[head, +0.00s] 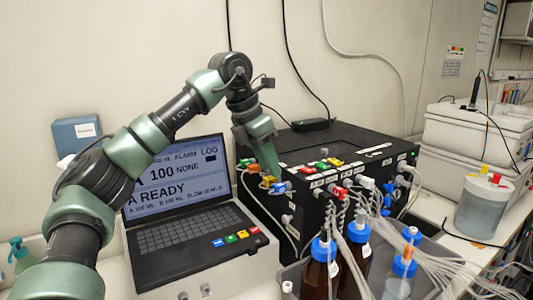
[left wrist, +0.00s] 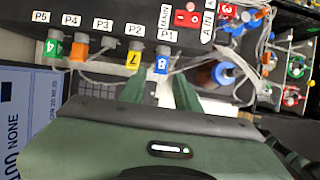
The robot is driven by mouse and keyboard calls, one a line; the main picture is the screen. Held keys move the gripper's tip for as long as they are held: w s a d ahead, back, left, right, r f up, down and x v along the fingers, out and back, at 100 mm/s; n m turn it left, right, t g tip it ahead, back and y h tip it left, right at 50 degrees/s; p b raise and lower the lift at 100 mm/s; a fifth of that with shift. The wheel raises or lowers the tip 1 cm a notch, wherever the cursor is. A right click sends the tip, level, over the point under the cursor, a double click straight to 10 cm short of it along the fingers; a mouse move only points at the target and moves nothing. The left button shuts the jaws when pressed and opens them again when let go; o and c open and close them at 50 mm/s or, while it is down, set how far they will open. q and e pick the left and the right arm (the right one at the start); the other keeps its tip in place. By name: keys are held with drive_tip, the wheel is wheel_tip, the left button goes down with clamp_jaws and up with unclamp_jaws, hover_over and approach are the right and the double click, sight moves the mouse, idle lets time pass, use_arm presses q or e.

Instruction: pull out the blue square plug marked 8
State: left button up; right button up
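The blue square plug marked 8 (left wrist: 162,62) sits in the socket labelled P1 on the front of the black box; its 8 appears turned in the left wrist view. In the head view the blue plug (head: 278,187) is just below my left gripper (head: 273,168). In the left wrist view my left gripper (left wrist: 160,92) is open, its two green fingers apart, with the blue plug beyond and between their tips. I see no contact with the plug. My right gripper is in neither view.
A yellow plug marked 7 (left wrist: 132,62) sits close beside in P2; orange (left wrist: 79,52) and green (left wrist: 53,48) plugs are farther left. A laptop (head: 185,215) stands left of the black box (head: 350,150). Tubes and blue-capped bottles (head: 320,265) crowd the right front.

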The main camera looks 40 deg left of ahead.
sight(274, 189)
use_arm(q)
drive_tip(key=shift+w+d+f, duration=0.1)
drive_tip(key=shift+d+f, duration=0.15)
drive_tip(key=shift+f, duration=0.3)
drive_tip(key=shift+w+d+f, duration=0.1)
drive_tip(key=shift+d+f, duration=0.1)
drive_tip(key=shift+f, duration=0.35)
drive_tip(key=x, duration=0.2)
drive_tip(key=p+x, duration=0.1)
drive_tip(key=shift+w+a+f, duration=0.1)
drive_tip(key=shift+w+a, duration=0.2)
drive_tip(key=shift+f, duration=0.15)
drive_tip(key=shift+d, duration=0.15)
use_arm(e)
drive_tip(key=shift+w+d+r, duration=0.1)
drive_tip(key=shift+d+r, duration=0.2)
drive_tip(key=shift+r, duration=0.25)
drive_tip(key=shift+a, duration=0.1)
use_arm(q)
clamp_jaws()
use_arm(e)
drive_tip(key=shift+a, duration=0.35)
use_arm(q)
drive_tip(key=shift+s, duration=0.15)
drive_tip(key=shift+s+a, duration=0.3)
drive_tip(key=shift+s, duration=0.2)
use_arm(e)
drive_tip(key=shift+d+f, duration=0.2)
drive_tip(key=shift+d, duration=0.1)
